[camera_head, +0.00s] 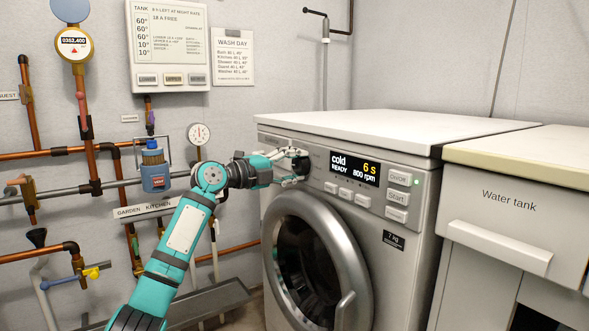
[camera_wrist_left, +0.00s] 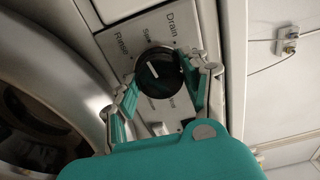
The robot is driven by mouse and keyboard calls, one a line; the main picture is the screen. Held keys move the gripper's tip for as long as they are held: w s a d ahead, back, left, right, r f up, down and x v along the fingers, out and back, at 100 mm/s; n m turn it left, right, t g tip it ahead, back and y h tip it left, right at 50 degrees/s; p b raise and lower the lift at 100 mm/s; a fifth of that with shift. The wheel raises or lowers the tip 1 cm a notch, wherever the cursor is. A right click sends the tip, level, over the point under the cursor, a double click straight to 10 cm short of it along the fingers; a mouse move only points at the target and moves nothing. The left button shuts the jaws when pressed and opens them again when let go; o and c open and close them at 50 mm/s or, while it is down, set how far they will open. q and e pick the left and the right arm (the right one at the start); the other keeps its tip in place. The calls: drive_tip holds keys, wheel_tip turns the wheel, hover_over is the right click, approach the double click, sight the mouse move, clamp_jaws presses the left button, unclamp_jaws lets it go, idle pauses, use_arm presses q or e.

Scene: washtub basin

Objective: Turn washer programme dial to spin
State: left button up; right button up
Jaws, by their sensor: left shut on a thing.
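The washer (camera_head: 350,160) has a black round programme dial (camera_head: 302,163) at the left of its front panel. In the left wrist view the dial (camera_wrist_left: 160,74) has a short white mark on its face, slanting toward the upper left. Printed words Rinse, Spin and Drain stand around its upper side; small words below are hard to read. I cannot tell exactly which word the mark meets. My left gripper (camera_head: 290,165) is shut on the dial, with one finger on each side (camera_wrist_left: 158,92). My right gripper is not in view.
Right of the display are an On/Off button (camera_head: 399,178) with a green light and a Start button (camera_head: 397,197). The round door (camera_head: 290,225) is shut below. A water tank (camera_head: 510,215) stands to the right. Pipes and a blue canister (camera_head: 155,172) are at left.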

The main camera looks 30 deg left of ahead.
use_arm(q)
drive_tip(key=shift+f+m, duration=0.15)
drive_tip(key=shift+m, duration=0.55)
drive_tip(key=o, duration=1.2)
drive_tip(key=shift+c, duration=0.2)
drive_tip(key=v, duration=1.2)
